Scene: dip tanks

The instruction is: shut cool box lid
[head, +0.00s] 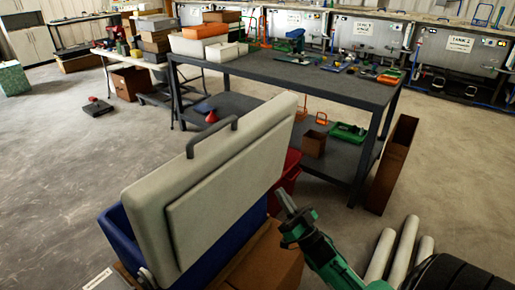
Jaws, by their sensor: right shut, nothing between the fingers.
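The cool box (117,238) is blue and stands at the lower left of the middle. Its pale lid (215,180) is open and stands up on edge, with a dark grey handle (212,136) along its top edge. The lid hides most of the box. My right gripper (283,192), on a green arm from the lower right, is shut and empty. In the picture it lies just right of the lid's lower right part; I cannot tell if they touch. My left gripper is not in view.
A brown cardboard box (268,262) sits beside the cool box, and a red container (287,172) shows behind the lid. A dark workbench (345,89) with tools stands beyond. Pale rolls (404,248) stand at the lower right. Open concrete floor (60,165) lies to the left.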

